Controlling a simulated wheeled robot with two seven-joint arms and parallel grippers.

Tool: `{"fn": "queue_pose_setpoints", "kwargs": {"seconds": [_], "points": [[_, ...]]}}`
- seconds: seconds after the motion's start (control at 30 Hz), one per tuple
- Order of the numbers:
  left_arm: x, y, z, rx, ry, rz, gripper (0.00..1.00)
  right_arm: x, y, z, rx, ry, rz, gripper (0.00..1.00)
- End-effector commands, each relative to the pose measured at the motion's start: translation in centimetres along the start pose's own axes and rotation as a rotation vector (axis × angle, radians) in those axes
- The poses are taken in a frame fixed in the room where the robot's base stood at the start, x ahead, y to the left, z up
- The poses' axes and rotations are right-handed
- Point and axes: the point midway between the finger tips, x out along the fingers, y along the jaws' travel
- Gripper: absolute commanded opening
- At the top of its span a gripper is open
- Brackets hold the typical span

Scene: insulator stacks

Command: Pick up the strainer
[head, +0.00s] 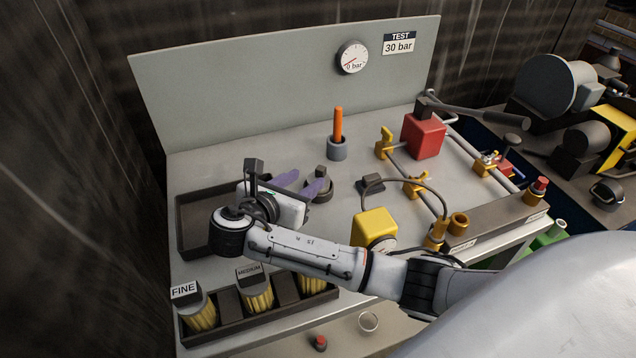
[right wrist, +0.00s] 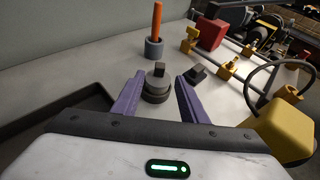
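A round grey piece with a square knob on top (head: 319,186) stands on the bench; I cannot tell whether it is the strainer. My right gripper (head: 308,184) has purple fingers that point toward it. In the right wrist view, the fingers (right wrist: 160,80) are spread apart, with the grey piece (right wrist: 156,92) showing between their tips and a gap on both sides. Yellow ribbed cylinders stand in a front rack, one under a FINE label (head: 202,315) and one under a MEDIUM label (head: 257,297). My left gripper is not in view.
A shallow dark tray (head: 184,240) lies under my right wrist. An orange rod in a grey cup (head: 337,149) stands behind the grey piece. A small dark block (head: 371,184), a yellow block (head: 374,226), a red block (head: 423,136) and pipework are to the right.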

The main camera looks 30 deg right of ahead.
Motion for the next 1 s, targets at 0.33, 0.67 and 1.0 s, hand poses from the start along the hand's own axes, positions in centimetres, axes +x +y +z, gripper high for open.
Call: {"fn": "queue_pose_setpoints", "kwargs": {"seconds": [0.33, 0.67, 1.0], "points": [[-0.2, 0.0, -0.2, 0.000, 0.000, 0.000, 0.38, 4.2, -0.1, 0.1, 0.001, -0.001, -0.002, 0.39], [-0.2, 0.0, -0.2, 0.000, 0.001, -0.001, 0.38, 5.7, 0.0, 0.0, 0.003, 0.000, 0.001, 0.39], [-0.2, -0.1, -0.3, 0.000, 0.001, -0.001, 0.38, 5.6, 0.0, 0.0, 0.003, 0.001, 0.001, 0.00]]}}
